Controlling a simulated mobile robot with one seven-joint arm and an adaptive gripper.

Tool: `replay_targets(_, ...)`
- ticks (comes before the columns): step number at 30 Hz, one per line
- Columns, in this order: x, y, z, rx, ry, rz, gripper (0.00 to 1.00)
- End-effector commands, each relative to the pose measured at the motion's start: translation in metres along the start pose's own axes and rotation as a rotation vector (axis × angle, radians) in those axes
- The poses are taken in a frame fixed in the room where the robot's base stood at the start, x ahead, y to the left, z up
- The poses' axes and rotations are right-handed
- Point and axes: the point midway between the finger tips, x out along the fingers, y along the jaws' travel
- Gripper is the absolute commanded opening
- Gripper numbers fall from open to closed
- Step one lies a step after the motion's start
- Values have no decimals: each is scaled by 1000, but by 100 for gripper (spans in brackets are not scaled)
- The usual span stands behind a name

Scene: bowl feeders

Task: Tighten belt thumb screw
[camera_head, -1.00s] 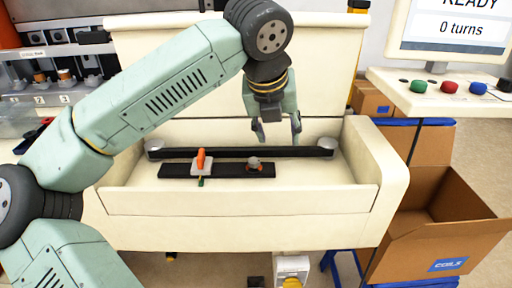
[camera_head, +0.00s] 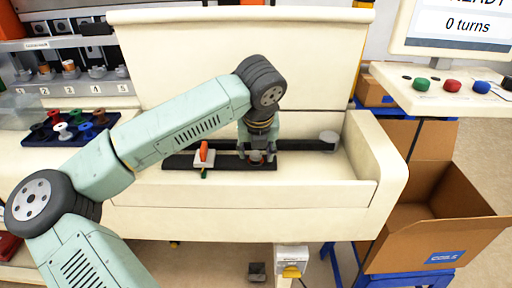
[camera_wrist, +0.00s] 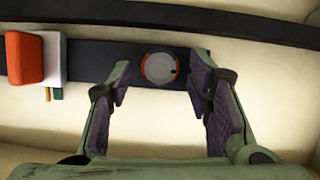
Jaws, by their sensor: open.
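The thumb screw (camera_wrist: 159,68) is a round grey knob with a red-orange ring around it, set on a dark bar (camera_wrist: 95,62) in the wrist view. My gripper (camera_wrist: 160,80) is open, with one finger on each side of the knob; a gap shows on both sides, and I cannot tell how far down the fingertips reach. In the head view my gripper (camera_head: 258,158) is low over the bar and mostly hides the screw. The black belt (camera_head: 308,145) runs behind the bar to a grey roller (camera_head: 328,139) at the right.
An orange-handled clamp on a white block (camera_wrist: 40,57) sits on the bar left of the screw. The cream tray's front wall (camera_head: 250,195) stands before it. A screen (camera_head: 462,28) reads "0 turns". Coloured buttons (camera_head: 452,86) and an open cardboard box (camera_head: 430,215) are at the right.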

Motion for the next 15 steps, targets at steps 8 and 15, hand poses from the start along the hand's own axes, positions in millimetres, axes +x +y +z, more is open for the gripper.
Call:
replay_targets(8,2,0,0,1,-1,0,46)
replay_targets(15,1,0,0,1,-1,0,30)
